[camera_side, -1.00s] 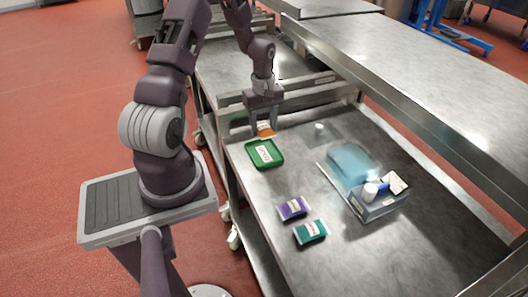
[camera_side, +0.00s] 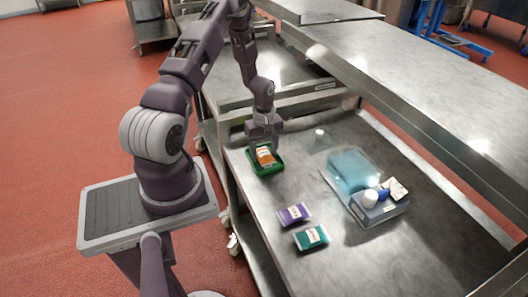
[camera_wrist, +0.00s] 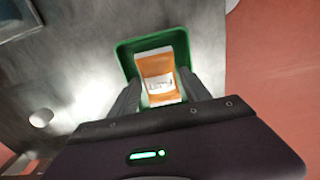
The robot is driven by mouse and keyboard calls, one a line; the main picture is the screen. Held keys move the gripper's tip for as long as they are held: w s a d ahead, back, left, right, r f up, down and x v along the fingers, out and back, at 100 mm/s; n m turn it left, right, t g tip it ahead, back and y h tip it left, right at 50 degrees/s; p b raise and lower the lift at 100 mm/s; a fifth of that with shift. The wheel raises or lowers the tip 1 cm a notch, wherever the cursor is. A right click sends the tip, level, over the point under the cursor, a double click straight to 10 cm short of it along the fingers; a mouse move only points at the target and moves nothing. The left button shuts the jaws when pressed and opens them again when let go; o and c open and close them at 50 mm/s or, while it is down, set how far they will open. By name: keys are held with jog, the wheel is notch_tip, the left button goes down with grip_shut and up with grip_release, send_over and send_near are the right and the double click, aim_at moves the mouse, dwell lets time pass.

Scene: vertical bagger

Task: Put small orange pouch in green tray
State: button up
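The small orange pouch (camera_side: 265,156), with a white label, is in the green tray (camera_side: 274,171). In the wrist view, the pouch (camera_wrist: 158,68) lies within the rim of the tray (camera_wrist: 127,53). My gripper (camera_side: 265,150) points down over the tray, its fingers reaching down on either side of the pouch. In the wrist view, the fingers of my gripper (camera_wrist: 160,88) stand apart with green tray showing between them and the pouch, so it looks open. The pouch's underside is hidden.
A purple pouch (camera_side: 294,215) and a teal pouch (camera_side: 311,237) lie on the steel table nearer the front. A clear bin (camera_side: 375,208) with a blue block and small items stands at right. A small white cylinder (camera_side: 319,135) stands behind. A raised steel shelf (camera_side: 430,85) runs along the right.

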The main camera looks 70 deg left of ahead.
aim_at(265, 152)
jog(key=shift+r, duration=0.15)
notch_tip(265, 152, up, 12)
jog(key=w+d+r+m+t+y, duration=0.1)
jog(key=d+r+m, duration=0.5)
jog(key=d+r, duration=0.6)
jog(key=s+d+r+m+t+h, duration=0.1)
jog(key=s+d+r+m+t, duration=0.3)
jog(key=s+d+r+m, duration=0.8)
jog(key=s+d, duration=0.3)
jog(key=shift+s+r+t, duration=0.2)
jog(key=shift+r+t, duration=0.05)
jog(key=shift+t, duration=0.05)
